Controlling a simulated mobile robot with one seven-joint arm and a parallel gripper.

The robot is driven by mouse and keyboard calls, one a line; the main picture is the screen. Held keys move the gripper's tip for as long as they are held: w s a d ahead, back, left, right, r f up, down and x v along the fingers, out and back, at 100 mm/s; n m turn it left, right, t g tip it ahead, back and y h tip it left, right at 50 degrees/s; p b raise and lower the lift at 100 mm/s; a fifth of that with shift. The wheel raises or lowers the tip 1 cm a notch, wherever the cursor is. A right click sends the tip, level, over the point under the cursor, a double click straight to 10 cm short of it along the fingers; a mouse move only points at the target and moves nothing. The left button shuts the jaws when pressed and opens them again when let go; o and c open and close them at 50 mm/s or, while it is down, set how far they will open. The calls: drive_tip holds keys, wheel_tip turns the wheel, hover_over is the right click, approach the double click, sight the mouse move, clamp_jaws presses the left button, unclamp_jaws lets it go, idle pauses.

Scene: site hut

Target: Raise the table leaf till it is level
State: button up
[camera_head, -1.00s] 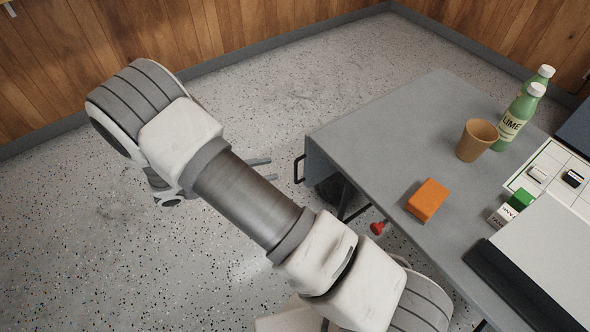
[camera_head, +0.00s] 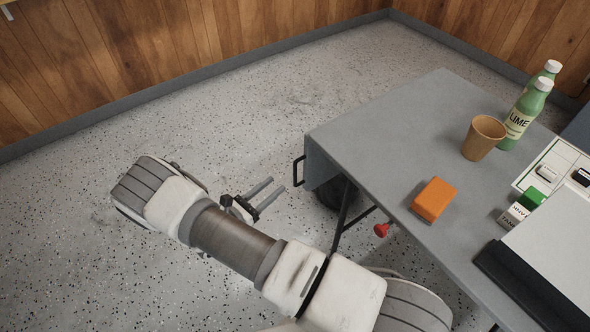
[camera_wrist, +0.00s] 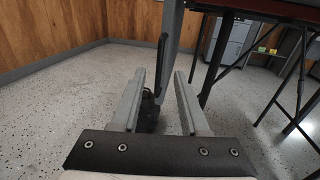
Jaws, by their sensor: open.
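The table leaf (camera_head: 322,170) hangs down from the left end of the grey table (camera_head: 385,125). A dark U-shaped handle (camera_head: 298,172) sticks out from its outer face. In the wrist view the leaf (camera_wrist: 171,35) is seen nearly edge-on, with the handle (camera_wrist: 161,62) beside it. My gripper (camera_head: 277,185) is open and empty, just left of the handle, with its fingers pointing at it. In the wrist view the handle appears between the fingertips of my gripper (camera_wrist: 160,75), seemingly beyond them; contact does not show.
A red knob (camera_head: 381,230) sits under the table's near edge, by dark folding legs (camera_head: 342,215). On the tabletop are an orange block (camera_head: 434,199), a brown cup (camera_head: 482,138), green bottles (camera_head: 524,116) and a white divided tray (camera_head: 548,160). The floor left of the table is clear.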

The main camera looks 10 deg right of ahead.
drive_tip(key=b, duration=0.1)
hover_over(295, 184)
drive_tip(key=shift+w, duration=0.25)
drive_tip(key=shift+c, duration=0.2)
clamp_jaws()
idle(1.2)
